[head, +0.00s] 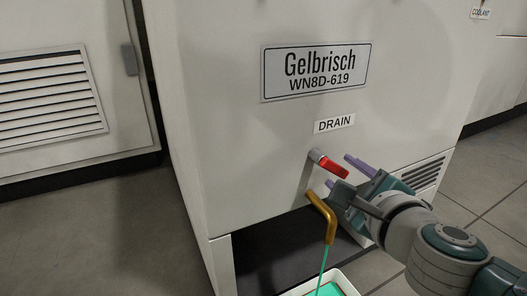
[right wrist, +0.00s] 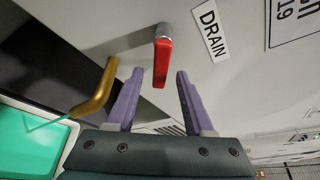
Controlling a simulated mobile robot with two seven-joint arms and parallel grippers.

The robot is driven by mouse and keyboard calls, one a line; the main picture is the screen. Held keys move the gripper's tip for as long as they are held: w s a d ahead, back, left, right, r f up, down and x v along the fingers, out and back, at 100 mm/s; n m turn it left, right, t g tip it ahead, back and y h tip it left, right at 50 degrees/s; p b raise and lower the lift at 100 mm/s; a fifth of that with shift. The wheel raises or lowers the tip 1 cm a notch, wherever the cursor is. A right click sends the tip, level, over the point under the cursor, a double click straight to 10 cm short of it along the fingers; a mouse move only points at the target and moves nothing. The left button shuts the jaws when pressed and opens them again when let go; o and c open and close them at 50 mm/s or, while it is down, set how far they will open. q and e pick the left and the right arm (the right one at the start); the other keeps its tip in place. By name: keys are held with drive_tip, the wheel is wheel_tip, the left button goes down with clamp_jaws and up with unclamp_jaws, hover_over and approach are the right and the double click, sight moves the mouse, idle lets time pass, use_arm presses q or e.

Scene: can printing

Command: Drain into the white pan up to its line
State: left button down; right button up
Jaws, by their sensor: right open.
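The white pan (head: 346,281) is at the bottom edge of the head view, partly cut off, with green liquid (head: 328,290) in it. It also shows at the left of the right wrist view, where the green liquid (right wrist: 28,145) fills much of what is seen. I cannot make out its line. A thin green stream (head: 322,267) runs from the brass spout (head: 329,222) into the pan. The red valve handle (head: 331,168) sits under the DRAIN label. My right gripper (head: 339,172) is open, its purple fingers on either side of the handle (right wrist: 161,62), apparently not touching it. My left gripper is out of view.
The pale machine cabinet (head: 230,150) carries a nameplate (head: 316,71) and the DRAIN label (head: 334,123). A dark recess (head: 275,255) opens below its panel, behind the spout. Another vented cabinet (head: 60,95) stands at left. Tiled floor is clear at right.

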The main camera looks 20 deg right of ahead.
drive_tip(key=shift+b+x, duration=0.35)
drive_tip(key=shift+x, duration=0.75)
clamp_jaws()
